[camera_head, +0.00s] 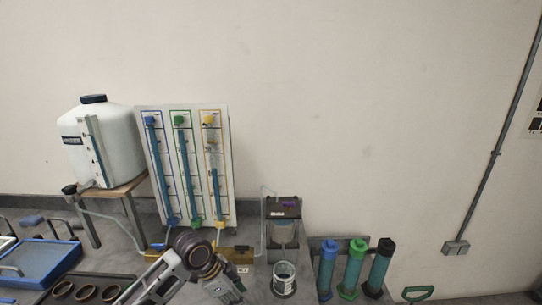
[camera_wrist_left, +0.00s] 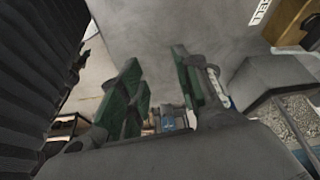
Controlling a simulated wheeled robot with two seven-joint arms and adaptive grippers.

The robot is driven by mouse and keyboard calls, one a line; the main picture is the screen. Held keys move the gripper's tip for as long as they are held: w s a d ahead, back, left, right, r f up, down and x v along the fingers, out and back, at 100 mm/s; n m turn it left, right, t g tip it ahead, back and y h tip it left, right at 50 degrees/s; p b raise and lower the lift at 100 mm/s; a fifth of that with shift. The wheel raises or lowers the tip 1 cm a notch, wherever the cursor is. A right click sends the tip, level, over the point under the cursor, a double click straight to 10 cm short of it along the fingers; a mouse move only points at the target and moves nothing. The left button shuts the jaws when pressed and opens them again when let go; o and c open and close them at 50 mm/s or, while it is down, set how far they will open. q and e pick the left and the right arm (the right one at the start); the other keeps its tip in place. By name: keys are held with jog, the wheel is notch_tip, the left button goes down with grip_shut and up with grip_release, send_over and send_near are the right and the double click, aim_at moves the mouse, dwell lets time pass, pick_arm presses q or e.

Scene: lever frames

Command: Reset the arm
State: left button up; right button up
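My left arm comes in at the bottom of the head view, and my left gripper (camera_head: 226,289) hangs low over the bench, partly cut off by the frame edge. In the left wrist view, the left gripper (camera_wrist_left: 158,82) shows two green-padded fingers standing apart. The gap between them is empty, with grey surface behind. My right arm and gripper are in neither view.
A white tank (camera_head: 110,145) stands on a small wooden stand. A panel with three coloured tubes (camera_head: 187,165) leans at the wall.

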pick_arm(q)
jog(key=s+f+n, duration=0.1)
jog(key=s+d+f, duration=0.1)
jog(key=s, duration=0.1)
jog(key=shift+f+n+t, duration=0.1)
jog(key=shift+n+t, duration=0.3)
jog(key=shift+s+a+f+n+t, duration=0.2)
jog(key=shift+s+f+n, duration=0.2)
jog(key=shift+s+n, duration=0.2)
jog(key=shift+s+a+f+n+t, duration=0.2)
jog(key=shift+s+f+n, duration=0.15)
jog(key=shift+s+n, duration=0.25)
jog(key=shift+s+a+f+n+t+y, duration=0.5)
jog(key=shift+s+a+f+n+y, duration=1.55)
jog(key=shift+s+a+n, duration=3.35)
jog(key=s+a+f+m+g, duration=0.1)
jog(key=s+f, duration=0.1)
jog(key=f, duration=1.4)
jog(key=s+a+f+m, duration=0.1)
jog(key=s+f, duration=0.1)
jog(key=f, duration=1.4)
jog(key=s+a+f, duration=0.2)
jog(key=s+f, duration=0.8)
jog(key=s, duration=0.1)
jog(key=s+a+f+g, duration=0.1)
jog(key=s+a+f, duration=0.1)
jog(key=s+f, duration=0.8)
jog(key=shift+s+g, duration=0.3)
jog(key=shift+s, duration=0.35)
